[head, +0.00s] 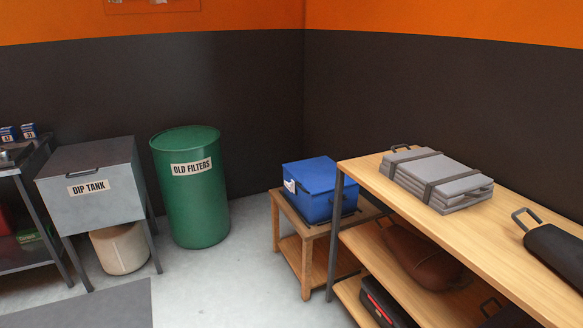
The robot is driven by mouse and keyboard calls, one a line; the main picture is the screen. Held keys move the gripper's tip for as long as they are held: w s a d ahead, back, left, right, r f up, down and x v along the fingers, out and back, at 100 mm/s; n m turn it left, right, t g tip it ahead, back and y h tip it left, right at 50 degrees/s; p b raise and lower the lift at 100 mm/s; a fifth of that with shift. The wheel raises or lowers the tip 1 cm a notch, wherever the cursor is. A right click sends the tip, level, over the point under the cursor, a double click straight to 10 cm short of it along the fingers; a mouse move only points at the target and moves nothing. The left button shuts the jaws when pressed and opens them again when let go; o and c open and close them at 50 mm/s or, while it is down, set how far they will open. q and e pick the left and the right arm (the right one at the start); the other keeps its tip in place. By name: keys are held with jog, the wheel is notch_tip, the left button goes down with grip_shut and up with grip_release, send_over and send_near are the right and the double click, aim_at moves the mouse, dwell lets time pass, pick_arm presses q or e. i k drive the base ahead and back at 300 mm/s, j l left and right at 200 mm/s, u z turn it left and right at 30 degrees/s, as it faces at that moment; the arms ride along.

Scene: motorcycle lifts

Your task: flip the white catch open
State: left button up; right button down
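A blue box (322,187) with a lid stands on a low wooden stand in the corner. A small white piece (290,186) shows on its left face near the top edge; it looks like the white catch, but it is too small to tell whether it is open or closed. The lid of the blue box looks down. Neither of my grippers is in view.
A wooden shelf bench (475,225) stands close on the right, with a grey strapped case (436,176) on top. A green drum (194,205) and a grey dip tank (92,202) stand left. Grey floor (225,285) is clear in front.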

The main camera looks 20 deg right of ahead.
aim_at(293, 185)
jog(key=i+j+z, duration=0.1)
jog(key=i, duration=0.4)
jog(key=i+j+z, duration=0.1)
jog(key=i, duration=0.4)
jog(key=i+j+z, duration=0.1)
jog(key=i, duration=0.4)
jog(key=i+j+z, duration=0.1)
jog(key=i+j, duration=0.2)
jog(key=i, duration=0.2)
jog(key=i+j+z, duration=0.1)
jog(key=i+j, duration=0.15)
jog(key=i, duration=0.25)
jog(key=i+j+z, duration=0.1)
jog(key=i+j, duration=0.2)
jog(key=i, duration=0.15)
